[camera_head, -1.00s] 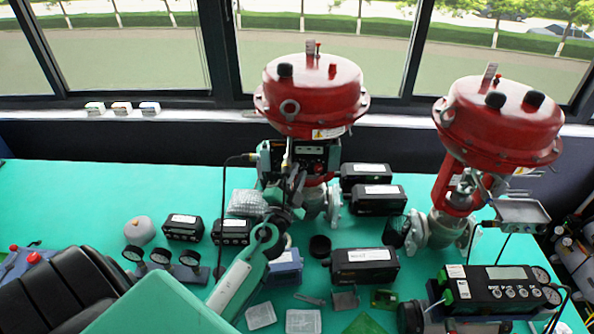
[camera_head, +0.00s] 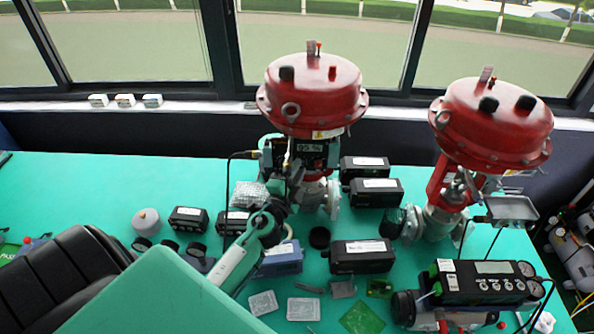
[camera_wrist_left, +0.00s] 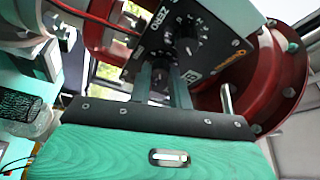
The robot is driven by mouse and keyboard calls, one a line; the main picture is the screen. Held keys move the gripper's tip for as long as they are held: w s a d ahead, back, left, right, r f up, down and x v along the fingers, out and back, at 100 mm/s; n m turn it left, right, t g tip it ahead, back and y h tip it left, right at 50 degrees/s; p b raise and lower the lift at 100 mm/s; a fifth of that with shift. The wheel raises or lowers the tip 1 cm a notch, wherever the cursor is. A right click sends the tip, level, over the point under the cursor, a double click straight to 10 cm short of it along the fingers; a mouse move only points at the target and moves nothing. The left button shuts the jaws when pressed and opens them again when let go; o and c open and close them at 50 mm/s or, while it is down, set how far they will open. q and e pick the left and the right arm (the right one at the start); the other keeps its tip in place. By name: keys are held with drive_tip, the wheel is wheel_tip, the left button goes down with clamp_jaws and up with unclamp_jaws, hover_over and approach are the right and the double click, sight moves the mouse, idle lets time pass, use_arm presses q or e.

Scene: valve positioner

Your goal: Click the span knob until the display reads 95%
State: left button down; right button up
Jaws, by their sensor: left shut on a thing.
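The valve positioner with its display (camera_head: 310,147) sits under the red actuator of the middle valve (camera_head: 313,95). The display shows light digits that look like 95 %, but the last digit is too small to be sure. My left gripper (camera_head: 284,180) is at the front of the positioner, below the display. In the left wrist view, the knob panel (camera_wrist_left: 203,55) carries dial-marked black knobs (camera_wrist_left: 187,28) and a ZERO label. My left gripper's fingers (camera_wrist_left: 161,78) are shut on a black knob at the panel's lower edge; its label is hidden. My right gripper is out of view.
A second red valve (camera_head: 495,120) stands to the right, with a black positioner unit (camera_head: 487,282) in front. Black boxes (camera_head: 376,192) and small parts lie on the green table (camera_head: 90,190). A bubble-wrapped item (camera_head: 249,195) lies left of the middle valve.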

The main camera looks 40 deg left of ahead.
use_arm(q)
drive_tip(key=c, duration=1.3)
unclamp_jaws()
drive_tip(key=shift+s+d+f, duration=0.1)
drive_tip(key=shift+s+f, duration=0.1)
drive_tip(key=shift+s, duration=0.1)
drive_tip(key=b+v, duration=0.5)
drive_tip(key=v, duration=0.8)
drive_tip(key=shift+s+d+r+b, duration=0.1)
drive_tip(key=shift+r+b, duration=0.05)
drive_tip(key=shift+b, duration=0.25)
